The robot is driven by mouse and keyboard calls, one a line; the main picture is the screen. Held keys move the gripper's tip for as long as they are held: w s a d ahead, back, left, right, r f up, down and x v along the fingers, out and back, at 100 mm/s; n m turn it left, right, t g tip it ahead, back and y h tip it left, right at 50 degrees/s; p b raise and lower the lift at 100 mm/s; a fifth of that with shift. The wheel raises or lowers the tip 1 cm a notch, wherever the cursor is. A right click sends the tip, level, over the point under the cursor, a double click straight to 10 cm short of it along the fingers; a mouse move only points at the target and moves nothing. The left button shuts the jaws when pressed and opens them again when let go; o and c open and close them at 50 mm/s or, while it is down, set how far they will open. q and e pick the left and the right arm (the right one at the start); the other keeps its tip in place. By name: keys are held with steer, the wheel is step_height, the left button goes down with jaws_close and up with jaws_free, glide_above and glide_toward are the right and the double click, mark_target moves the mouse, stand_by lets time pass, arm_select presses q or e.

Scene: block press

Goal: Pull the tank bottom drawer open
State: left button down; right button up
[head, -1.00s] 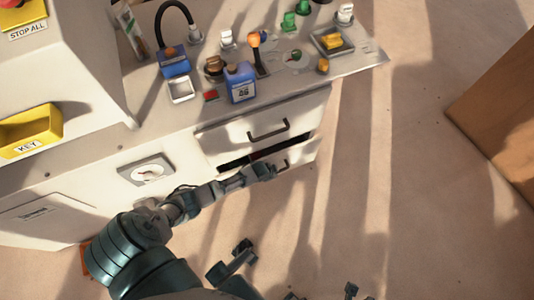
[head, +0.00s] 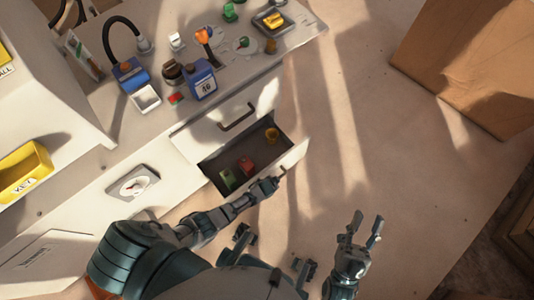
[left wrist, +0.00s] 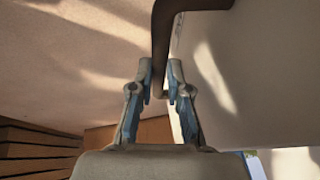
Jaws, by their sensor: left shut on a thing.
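The tank bottom drawer (head: 291,161) stands pulled out from the white cabinet, and its dark inside shows. My left gripper (head: 271,186) is at the front of this drawer. In the left wrist view my left gripper (left wrist: 160,78) is shut on the dark drawer handle (left wrist: 161,45), which runs between its fingers. My right gripper (head: 367,225) is open and empty over the floor, apart from the drawer.
The upper drawer (head: 210,133) is shut, with a dark handle (head: 237,118). A blue canister (head: 200,80) and several controls stand on the cabinet top. A wooden box (head: 470,60) stands at the upper right. The floor between it and the drawer is clear.

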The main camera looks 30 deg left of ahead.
arm_select(q)
steer(key=shift+s+d+f, duration=0.1)
steer(key=shift+s+d, duration=0.4)
steer(key=shift+d, duration=0.35)
steer(key=c, duration=1.1)
jaws_free()
steer(key=shift+c, duration=0.2)
steer(key=v, duration=1.2)
steer(key=shift+w, duration=0.15)
